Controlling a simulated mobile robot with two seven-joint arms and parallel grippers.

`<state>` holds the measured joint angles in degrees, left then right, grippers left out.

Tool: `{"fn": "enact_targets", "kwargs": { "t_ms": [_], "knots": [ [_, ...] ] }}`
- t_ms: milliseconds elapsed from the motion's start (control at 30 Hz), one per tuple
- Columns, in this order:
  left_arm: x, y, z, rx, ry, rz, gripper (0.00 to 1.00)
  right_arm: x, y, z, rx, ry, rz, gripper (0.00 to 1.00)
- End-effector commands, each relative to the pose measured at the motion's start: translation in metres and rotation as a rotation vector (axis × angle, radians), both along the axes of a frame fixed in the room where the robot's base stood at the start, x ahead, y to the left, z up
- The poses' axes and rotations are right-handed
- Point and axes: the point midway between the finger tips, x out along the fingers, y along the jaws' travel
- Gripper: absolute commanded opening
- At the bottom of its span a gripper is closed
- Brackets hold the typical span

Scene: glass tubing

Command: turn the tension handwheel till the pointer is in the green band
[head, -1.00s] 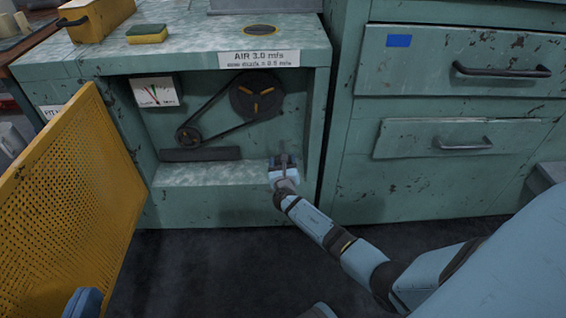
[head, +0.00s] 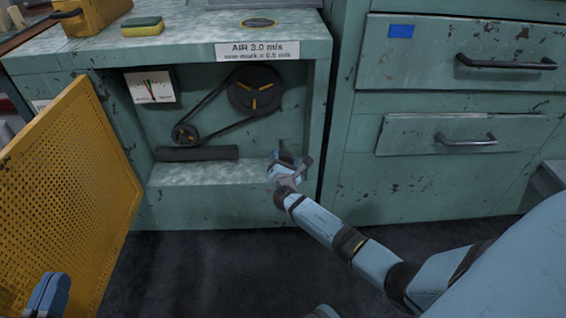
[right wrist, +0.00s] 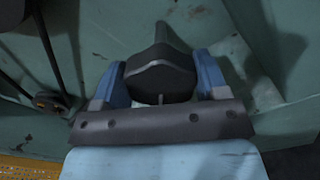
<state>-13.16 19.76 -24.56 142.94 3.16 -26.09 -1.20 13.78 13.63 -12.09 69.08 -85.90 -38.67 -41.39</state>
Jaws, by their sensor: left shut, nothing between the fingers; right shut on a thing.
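The tension handwheel (right wrist: 160,75) is a dark, lobed knob low at the right inside the open bay. In the right wrist view it sits between the two blue fingers of my right gripper (right wrist: 160,88), which is shut on it. In the head view my right gripper (head: 290,168) is at the bay's right side and mostly hides the wheel. The white tension gauge (head: 150,87) is at the bay's upper left. Its pointer stands near upright, close to a small green mark; whether it lies inside the band is too small to tell. My left gripper (head: 48,294) is shut and empty at the lower left.
A belt (head: 218,116) runs from a large pulley (head: 255,91) to a small pulley (head: 185,135). A yellow perforated panel (head: 70,190) stands open at the left. Drawers (head: 450,135) stand at the right. The floor in front is clear.

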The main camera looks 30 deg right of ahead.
Motion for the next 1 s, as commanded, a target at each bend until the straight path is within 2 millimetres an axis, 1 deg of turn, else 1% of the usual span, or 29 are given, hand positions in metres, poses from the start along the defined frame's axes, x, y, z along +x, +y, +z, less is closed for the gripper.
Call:
{"fn": "enact_targets", "kwargs": {
  "t_ms": [400,600,800,1000],
  "knots": [
    [-0.0011,0.0002,-0.0014,0.004,0.003,0.0,0.0,-0.0004,-0.0014,-0.0008,0.331,-0.204,0.0,0.43],
    [-0.0005,-0.0005,-0.0014,-0.003,0.006,0.002,0.0,-0.0005,-0.0018,-0.0014,0.469,-0.289,0.0,0.43],
    [0.0003,-0.0012,-0.0015,-0.007,0.008,0.004,0.0,-0.0006,-0.002,-0.0018,0.571,-0.351,0.0,0.43],
    [0.0003,-0.0011,-0.0018,-0.006,0.009,0.004,0.0,-0.0005,-0.0021,-0.0021,0.631,-0.388,0.0,0.43]
  ]
}}
